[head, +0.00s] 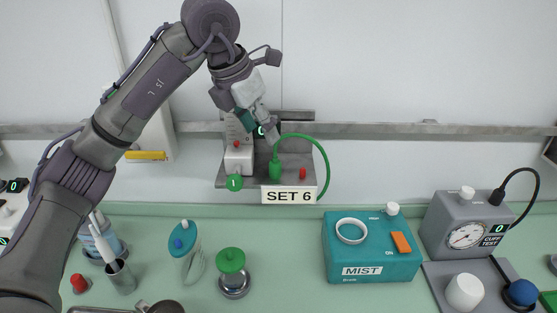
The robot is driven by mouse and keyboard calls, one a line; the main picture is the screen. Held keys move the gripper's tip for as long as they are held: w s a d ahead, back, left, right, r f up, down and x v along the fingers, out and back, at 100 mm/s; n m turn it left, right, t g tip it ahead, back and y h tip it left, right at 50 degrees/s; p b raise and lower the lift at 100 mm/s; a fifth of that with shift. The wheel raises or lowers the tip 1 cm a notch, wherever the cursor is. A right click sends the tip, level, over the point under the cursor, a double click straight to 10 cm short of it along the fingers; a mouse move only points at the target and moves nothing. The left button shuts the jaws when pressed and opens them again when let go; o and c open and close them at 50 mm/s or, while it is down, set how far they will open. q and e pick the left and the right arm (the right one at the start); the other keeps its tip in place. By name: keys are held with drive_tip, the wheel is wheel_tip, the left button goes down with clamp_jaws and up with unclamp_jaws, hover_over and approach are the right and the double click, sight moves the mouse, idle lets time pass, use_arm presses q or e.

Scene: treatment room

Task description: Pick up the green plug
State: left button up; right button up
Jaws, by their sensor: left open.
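The green plug (275,169) stands upright on the small grey shelf labelled SET 6 (289,195), with a green cable (318,150) arching from it up and to the right. My left gripper (268,132) is open and points down just above the plug, slightly to its left. Its fingers appear apart from the plug, though the exact depth gap is hard to tell. My right gripper is not in the picture.
On the shelf are a white box with a red button (238,158) and a red knob (303,173). A rail (400,129) runs along the wall. Below, the green counter holds a teal MIST box (371,250), a cuff tester (466,222) and a green-topped pot (232,270).

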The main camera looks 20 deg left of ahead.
sight(274, 162)
use_arm(q)
drive_tip(key=p+x, duration=0.1)
drive_tip(key=x, duration=0.4)
drive_tip(key=shift+d+f, duration=0.1)
drive_tip(key=shift+f, duration=0.2)
drive_tip(key=shift+w+f, duration=0.2)
drive_tip(key=shift+f, duration=0.05)
drive_tip(key=shift+w+d+f+p, duration=0.1)
drive_tip(key=shift+f+p, duration=0.15)
drive_tip(key=shift+p, duration=0.05)
drive_tip(key=p+x, duration=0.1)
drive_tip(key=x, duration=0.2)
drive_tip(key=shift+f+p, duration=0.2)
drive_tip(key=shift+p, duration=0.15)
drive_tip(key=shift+w+d+f, duration=0.1)
drive_tip(key=shift+w+f, duration=0.05)
drive_tip(key=shift+f, duration=0.4)
drive_tip(key=c, duration=1)
